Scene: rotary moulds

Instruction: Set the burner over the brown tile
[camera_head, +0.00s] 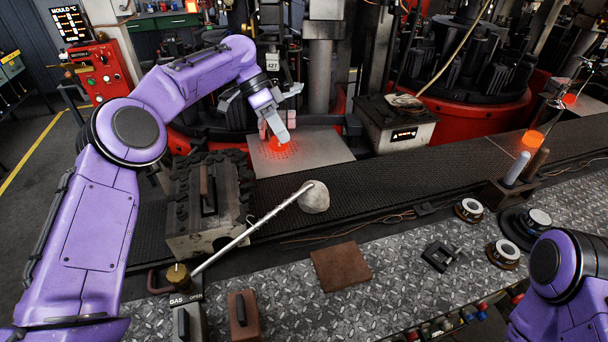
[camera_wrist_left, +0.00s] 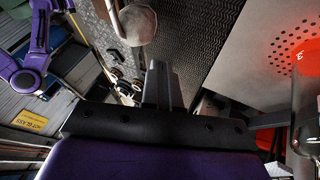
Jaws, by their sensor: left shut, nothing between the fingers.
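The burner is a pale rod with a round grey head (camera_head: 314,197), angled up from the gas post. Its head hangs above the dark belt and also shows at the top of the left wrist view (camera_wrist_left: 138,22). The brown tile (camera_head: 340,266) lies flat and bare on the diamond-plate bench, nearer me than the burner head. My right gripper is out of view.
A metal plate (camera_head: 320,146) has a glowing red patch. A gas post with a brass knob (camera_head: 178,277) stands at the rod's near end. A dark mould block (camera_head: 208,205) is at the left. Ring-shaped parts (camera_head: 503,252) stand at the right.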

